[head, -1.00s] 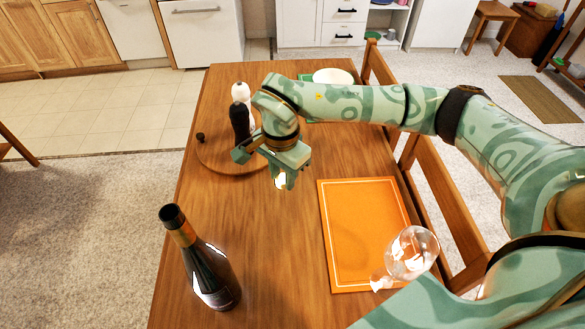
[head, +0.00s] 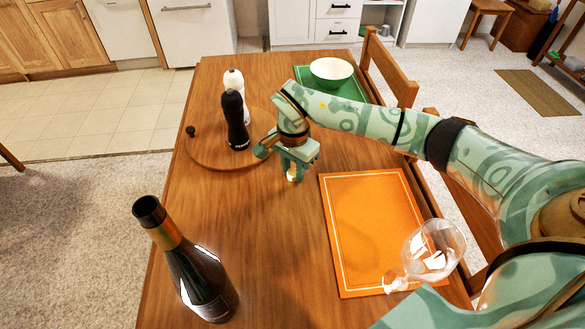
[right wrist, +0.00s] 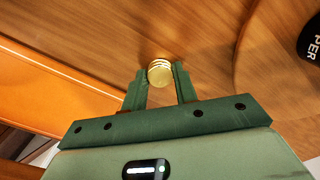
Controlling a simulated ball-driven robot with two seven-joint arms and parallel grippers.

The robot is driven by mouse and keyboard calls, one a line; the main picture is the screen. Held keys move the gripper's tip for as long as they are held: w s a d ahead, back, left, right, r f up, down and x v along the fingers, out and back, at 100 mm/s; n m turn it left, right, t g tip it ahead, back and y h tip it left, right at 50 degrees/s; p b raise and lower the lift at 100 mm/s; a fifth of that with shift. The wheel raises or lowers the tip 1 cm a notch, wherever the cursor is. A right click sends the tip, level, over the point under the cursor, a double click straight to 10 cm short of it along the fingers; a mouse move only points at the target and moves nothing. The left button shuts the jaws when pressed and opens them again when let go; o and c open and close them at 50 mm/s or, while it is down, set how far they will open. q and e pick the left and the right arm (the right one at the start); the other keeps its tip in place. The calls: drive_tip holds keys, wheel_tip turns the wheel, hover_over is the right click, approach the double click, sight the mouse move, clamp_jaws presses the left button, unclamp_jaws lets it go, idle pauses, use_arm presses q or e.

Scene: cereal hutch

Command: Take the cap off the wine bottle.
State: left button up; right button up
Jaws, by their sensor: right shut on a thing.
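The wine bottle (head: 190,262) stands upright at the near left of the table, dark with an orange-brown neck band and a dark rim on top. No cap shows on its mouth. My right gripper (head: 292,172) points down over the middle of the table, well beyond the bottle. It is shut on a small round, ridged, pale gold cap, which shows between the fingertips in the right wrist view (right wrist: 160,73). The cap is close to the wood; I cannot tell if it touches. My left gripper is not in view.
An orange placemat (head: 375,280) lies right of the gripper, with a clear glass (head: 433,250) on its near right part. A round board (head: 210,155) behind carries a black mill (head: 235,118), a white mill (head: 233,80) and a small dark knob (head: 190,131). A bowl (head: 331,72) stands farther back.

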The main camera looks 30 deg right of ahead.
sight(293, 172)
drive_tip(key=shift+f, duration=0.15)
drive_tip(key=o, duration=0.9)
use_arm(q)
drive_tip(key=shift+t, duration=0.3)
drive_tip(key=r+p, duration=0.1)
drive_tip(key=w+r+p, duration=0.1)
drive_tip(key=p, duration=0.1)
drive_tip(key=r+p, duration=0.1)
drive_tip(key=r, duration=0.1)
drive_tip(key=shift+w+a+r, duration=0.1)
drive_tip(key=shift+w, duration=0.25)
use_arm(e)
wheel_tip(293, 172, up, 12)
drive_tip(key=shift+r, duration=0.2)
drive_tip(key=shift+f, duration=0.1)
